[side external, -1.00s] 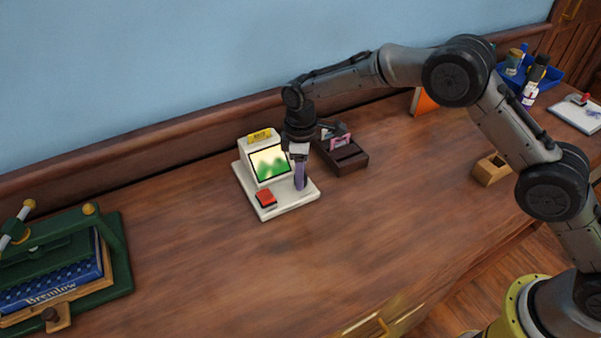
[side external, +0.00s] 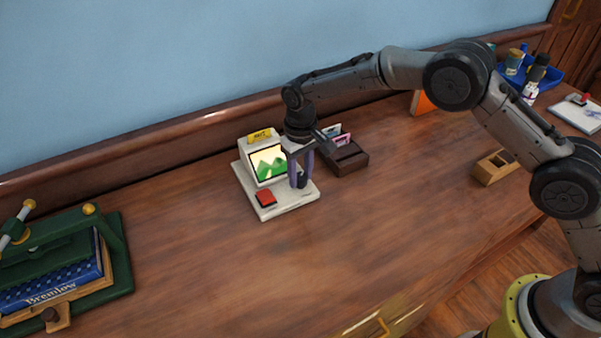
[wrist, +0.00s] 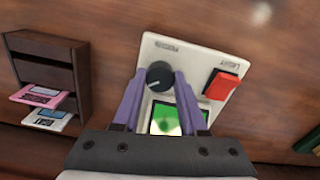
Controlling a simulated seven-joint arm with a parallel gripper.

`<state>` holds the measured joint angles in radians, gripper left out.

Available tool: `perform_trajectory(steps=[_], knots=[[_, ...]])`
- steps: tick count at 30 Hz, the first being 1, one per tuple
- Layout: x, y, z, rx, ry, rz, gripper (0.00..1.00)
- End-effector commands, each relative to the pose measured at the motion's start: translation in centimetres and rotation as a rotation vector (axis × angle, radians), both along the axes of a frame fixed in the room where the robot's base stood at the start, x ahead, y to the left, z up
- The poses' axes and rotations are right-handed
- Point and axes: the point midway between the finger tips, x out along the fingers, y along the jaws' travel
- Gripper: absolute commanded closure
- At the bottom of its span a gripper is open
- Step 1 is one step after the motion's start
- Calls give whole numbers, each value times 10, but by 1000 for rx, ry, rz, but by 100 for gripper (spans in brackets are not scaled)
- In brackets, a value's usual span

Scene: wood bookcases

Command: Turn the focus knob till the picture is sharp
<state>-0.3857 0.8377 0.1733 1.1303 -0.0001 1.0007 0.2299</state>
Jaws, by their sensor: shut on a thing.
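The white viewer (side external: 285,207) stands on the wooden desk with a small tilted screen (side external: 268,165). In the side view the screen shows green hills with crisp edges on a pale sky. The wrist view shows part of the screen (wrist: 164,121) between my fingers. The dark round focus knob (wrist: 159,75) has a pale pointer mark and sits on the viewer's base. My gripper (side external: 299,183) points down over the base, its purple fingers (wrist: 160,82) shut on the knob from both sides. In the side view the fingers largely hide the knob.
A red light switch (wrist: 222,84) is on the base beside the knob. A dark wooden rack (side external: 347,160) with pink and white cards stands close by. A green press (side external: 115,260) with a blue book is at far left. The desk front is clear.

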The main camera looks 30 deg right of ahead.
Motion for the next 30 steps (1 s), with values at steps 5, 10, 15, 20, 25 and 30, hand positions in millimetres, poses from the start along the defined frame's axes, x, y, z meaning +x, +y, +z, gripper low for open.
perform_trajectory(steps=[5,10,15,20,25,30], knots=[[0,0,1,1,-2,-66,100],[0,0,1,1,-2,-97,100],[1,0,2,1,-2,-106,100],[1,0,2,1,-3,-105,100],[1,0,2,1,-3,-105,49],[0,0,1,1,-2,-105,28]])
